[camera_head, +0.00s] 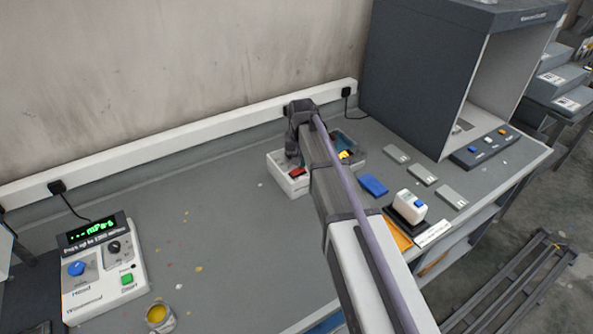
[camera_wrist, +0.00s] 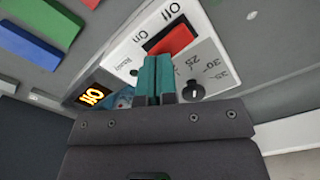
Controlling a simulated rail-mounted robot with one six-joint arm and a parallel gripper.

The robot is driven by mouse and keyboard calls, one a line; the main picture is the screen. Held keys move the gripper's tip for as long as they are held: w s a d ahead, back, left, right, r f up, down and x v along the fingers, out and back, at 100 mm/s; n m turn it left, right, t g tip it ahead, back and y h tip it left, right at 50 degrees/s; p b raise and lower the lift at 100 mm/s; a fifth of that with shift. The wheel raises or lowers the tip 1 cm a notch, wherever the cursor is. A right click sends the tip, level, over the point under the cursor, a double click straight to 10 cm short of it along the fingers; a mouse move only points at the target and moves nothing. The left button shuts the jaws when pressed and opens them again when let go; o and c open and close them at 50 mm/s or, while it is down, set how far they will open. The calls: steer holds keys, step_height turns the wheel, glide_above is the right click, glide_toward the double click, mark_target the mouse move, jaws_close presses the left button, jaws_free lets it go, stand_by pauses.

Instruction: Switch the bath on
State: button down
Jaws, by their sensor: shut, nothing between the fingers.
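The bath (camera_head: 288,186) is a low white box near the wall, partly hidden behind my arm in the head view. Its red switch (camera_head: 297,172) shows there too. In the wrist view the bath's white panel (camera_wrist: 128,50) carries the red switch (camera_wrist: 172,40), with "Off" and "On" printed beside it. I cannot tell which way the switch is tipped. A black knob (camera_wrist: 193,92) with a number scale and a lit orange display (camera_wrist: 91,95) are on the same panel. My gripper (camera_wrist: 157,60) has teal fingers, shut and empty, just in front of the red switch; contact is unclear.
A white control unit (camera_head: 104,275) with a green display stands at the left, with a paint can (camera_head: 160,315) beside it. A dark booth (camera_head: 425,75) stands at the back right. Grey plates, a blue block (camera_head: 374,185) and a small white device (camera_head: 410,205) lie right of my arm.

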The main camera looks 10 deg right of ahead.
steer(key=shift+f+b, duration=0.5)
steer(key=shift+f, duration=0.05)
step_height(320, 180, up, 7)
steer(key=p, duration=0.7)
steer(key=shift+r, duration=0.15)
steer(key=s+a+f+n+b, duration=0.2)
steer(key=s, duration=2.2)
steer(key=w+r+n+t+p, duration=0.1)
steer(key=w+r+p, duration=0.2)
steer(key=w, duration=0.3)
steer(key=w+r+n+t+p, duration=0.1)
steer(key=w+r+p, duration=0.2)
steer(key=w, duration=0.4)
steer(key=w+d+r+n+t+p, duration=0.1)
steer(key=w+r+p, duration=0.1)
steer(key=w, duration=0.5)
steer(key=shift+r+n+p, duration=0.4)
steer(key=shift+r, duration=0.25)
steer(key=shift+w+d+f, duration=0.15)
